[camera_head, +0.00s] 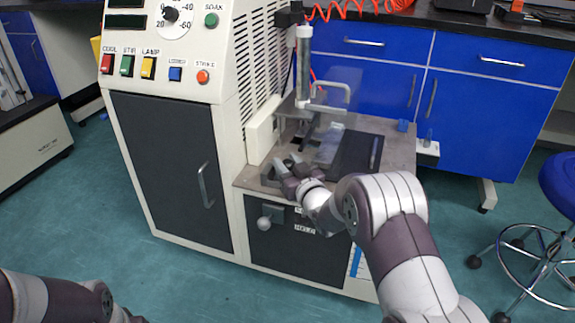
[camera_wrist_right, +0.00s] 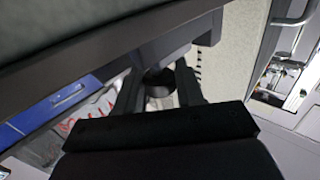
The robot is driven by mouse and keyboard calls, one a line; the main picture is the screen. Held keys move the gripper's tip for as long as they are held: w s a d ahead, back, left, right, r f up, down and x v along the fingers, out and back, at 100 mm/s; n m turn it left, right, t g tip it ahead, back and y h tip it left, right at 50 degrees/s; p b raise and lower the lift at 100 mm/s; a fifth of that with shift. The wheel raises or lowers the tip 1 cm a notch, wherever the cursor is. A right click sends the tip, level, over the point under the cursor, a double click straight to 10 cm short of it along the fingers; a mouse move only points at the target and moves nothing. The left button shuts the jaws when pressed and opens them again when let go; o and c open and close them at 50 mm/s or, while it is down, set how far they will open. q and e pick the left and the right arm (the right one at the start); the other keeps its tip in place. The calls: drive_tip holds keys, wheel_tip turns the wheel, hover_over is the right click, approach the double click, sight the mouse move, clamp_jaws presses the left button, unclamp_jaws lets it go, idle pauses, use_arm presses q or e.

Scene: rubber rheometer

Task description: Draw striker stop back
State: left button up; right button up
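The rheometer's grey work deck (camera_head: 395,155) carries a clear upright guard and dark metal parts. My right gripper (camera_head: 287,163) reaches over the deck's left front corner, pointing away from me, among the dark parts. In the right wrist view its two fingers (camera_wrist_right: 160,88) stand apart on either side of a dark round knob-like part (camera_wrist_right: 158,82), below a dark bar (camera_wrist_right: 110,62). I cannot tell whether the fingers press on the knob, or whether it is the striker stop. My left arm shows only at the bottom left; its gripper is out of view.
A white vented cabinet (camera_head: 220,120) with a switch panel stands left of the deck. A vertical cylinder (camera_head: 303,65) with a bent handle rises behind it. A round knob (camera_head: 264,223) sits on the front face. Blue cupboards (camera_head: 490,110) are behind; a blue stool (camera_head: 560,185) is right.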

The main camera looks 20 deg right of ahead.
clamp_jaws()
drive_tip(key=shift+s+d+r+p, duration=0.25)
drive_tip(key=shift+d+p, duration=0.15)
drive_tip(key=shift+p, duration=0.35)
drive_tip(key=shift+f, duration=0.35)
drive_tip(key=o, duration=0.7)
unclamp_jaws()
drive_tip(key=shift+o, duration=1.4)
drive_tip(key=shift+r, duration=0.1)
drive_tip(key=shift+s+d, duration=0.1)
drive_tip(key=shift+s, duration=0.05)
